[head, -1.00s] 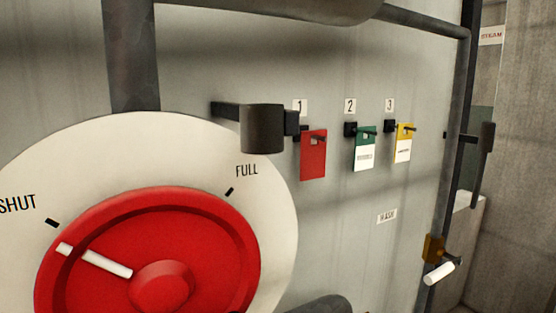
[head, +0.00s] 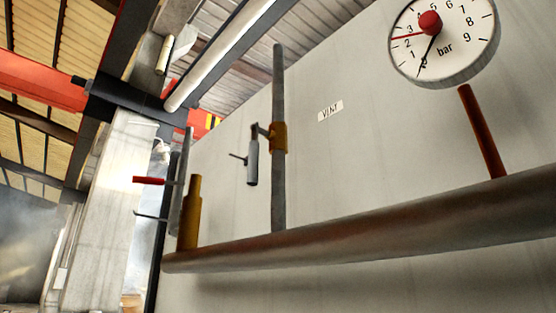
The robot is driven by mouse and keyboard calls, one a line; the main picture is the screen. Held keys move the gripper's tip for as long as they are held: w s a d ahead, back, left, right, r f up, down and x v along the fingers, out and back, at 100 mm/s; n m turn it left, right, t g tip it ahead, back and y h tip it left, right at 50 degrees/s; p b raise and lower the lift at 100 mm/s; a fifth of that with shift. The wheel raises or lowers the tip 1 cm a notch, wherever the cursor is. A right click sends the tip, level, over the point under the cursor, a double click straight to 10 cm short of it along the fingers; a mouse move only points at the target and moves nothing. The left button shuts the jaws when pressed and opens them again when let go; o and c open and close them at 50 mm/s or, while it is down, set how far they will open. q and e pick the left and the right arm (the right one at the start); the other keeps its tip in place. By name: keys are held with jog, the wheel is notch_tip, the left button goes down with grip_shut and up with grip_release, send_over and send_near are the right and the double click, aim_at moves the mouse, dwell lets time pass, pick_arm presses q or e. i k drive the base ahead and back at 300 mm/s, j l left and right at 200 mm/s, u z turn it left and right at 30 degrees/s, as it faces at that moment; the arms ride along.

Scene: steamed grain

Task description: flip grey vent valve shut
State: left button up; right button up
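The grey vent valve lever (head: 252,162) hangs down in the head view, beside and roughly parallel to a thin vertical grey pipe (head: 279,80). A small dark pin sticks out to its left. Its brass body (head: 277,137) sits on that pipe. Neither of my grippers is in view.
A thick horizontal pipe (head: 380,225) crosses below the valve. A round bar gauge (head: 444,40) is at upper right, with a red pipe (head: 482,130) below it. A brass fitting (head: 192,215) and a red lever (head: 148,180) are at left.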

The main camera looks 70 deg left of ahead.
aim_at(254, 146)
jog(key=u, duration=0.4)
jog(key=k+u, duration=0.15)
jog(key=u, duration=0.3)
jog(key=k+u, duration=0.1)
jog(key=u, duration=0.75)
jog(key=k+j+u, duration=0.1)
jog(key=u, duration=0.3)
